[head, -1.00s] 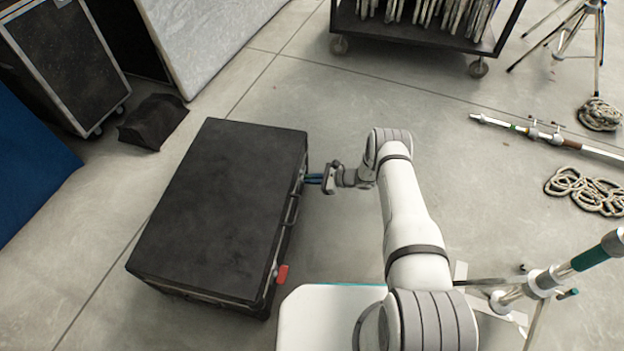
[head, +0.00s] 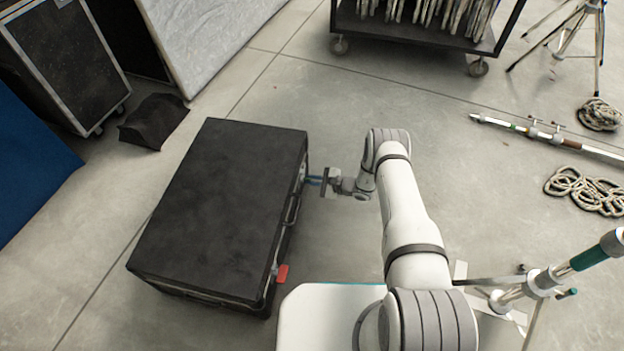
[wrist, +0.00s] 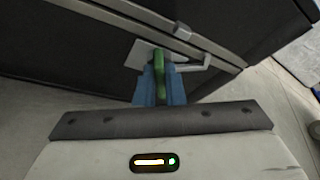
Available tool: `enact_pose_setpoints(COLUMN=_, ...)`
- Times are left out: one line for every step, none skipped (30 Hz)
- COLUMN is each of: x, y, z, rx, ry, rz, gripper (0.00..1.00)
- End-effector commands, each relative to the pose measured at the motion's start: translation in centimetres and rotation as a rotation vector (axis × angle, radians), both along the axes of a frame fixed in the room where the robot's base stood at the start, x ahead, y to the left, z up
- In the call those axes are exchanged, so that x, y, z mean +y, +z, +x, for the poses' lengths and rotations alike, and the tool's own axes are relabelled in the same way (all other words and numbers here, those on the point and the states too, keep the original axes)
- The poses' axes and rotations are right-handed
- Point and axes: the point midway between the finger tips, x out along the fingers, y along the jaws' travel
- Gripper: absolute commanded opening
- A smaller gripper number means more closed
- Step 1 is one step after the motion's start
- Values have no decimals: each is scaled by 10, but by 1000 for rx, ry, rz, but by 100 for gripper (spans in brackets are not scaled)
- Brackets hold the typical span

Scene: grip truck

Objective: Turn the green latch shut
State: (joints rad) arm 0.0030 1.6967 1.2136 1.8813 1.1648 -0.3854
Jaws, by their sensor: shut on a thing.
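The green latch (wrist: 159,72) is on the front side of the black case (head: 222,205), on a pale metal plate (wrist: 146,56) at the lid seam. In the wrist view my gripper (wrist: 160,88) has its blue fingers on either side of the latch and is shut on it. In the head view my gripper (head: 314,180) reaches the case's right side near its far end. The latch itself cannot be made out in the head view. A red latch (head: 282,274) sits on the same side, at the near corner.
A dark cart (head: 420,30) stands at the back. Rope coils (head: 585,190) and a pole (head: 550,135) lie on the floor at the right. A dark bag (head: 153,121) lies behind the case.

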Motion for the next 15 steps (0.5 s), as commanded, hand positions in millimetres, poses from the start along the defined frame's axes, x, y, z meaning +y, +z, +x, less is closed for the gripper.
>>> enact_pose_setpoints(x=0, y=-2, z=-2, rx=-41, ry=0, rz=-7, gripper=0)
enact_pose_setpoints(x=0, y=-2, z=-2, rx=-68, ry=0, rz=-12, gripper=0)
enact_pose_setpoints(x=0, y=-2, z=-2, rx=-107, ry=0, rz=-18, gripper=0)
enact_pose_setpoints(x=0, y=-3, z=-2, rx=-135, ry=-1, rz=-23, gripper=0)
enact_pose_setpoints(x=1, y=-3, z=-3, rx=-164, ry=0, rz=-27, gripper=0)
enact_pose_setpoints(x=1, y=-3, z=-3, rx=-200, ry=-1, rz=-34, gripper=0)
enact_pose_setpoints(x=1, y=-4, z=-3, rx=-228, ry=0, rz=-40, gripper=0)
enact_pose_setpoints(x=1, y=-4, z=-3, rx=-256, ry=0, rz=-45, gripper=0)
enact_pose_setpoints(x=1, y=-5, z=-4, rx=-295, ry=0, rz=-50, gripper=0)
enact_pose_setpoints(x=1, y=-5, z=-4, rx=-322, ry=0, rz=-56, gripper=0)
enact_pose_setpoints(x=1, y=-6, z=-4, rx=-350, ry=0, rz=-61, gripper=0)
enact_pose_setpoints(x=1, y=-6, z=-5, rx=-387, ry=0, rz=-67, gripper=0)
enact_pose_setpoints(x=1, y=-7, z=-5, rx=-415, ry=1, rz=-72, gripper=0)
enact_pose_setpoints(x=1, y=-7, z=-5, rx=-444, ry=0, rz=-77, gripper=0)
enact_pose_setpoints(x=1, y=-7, z=-5, rx=-482, ry=1, rz=-84, gripper=0)
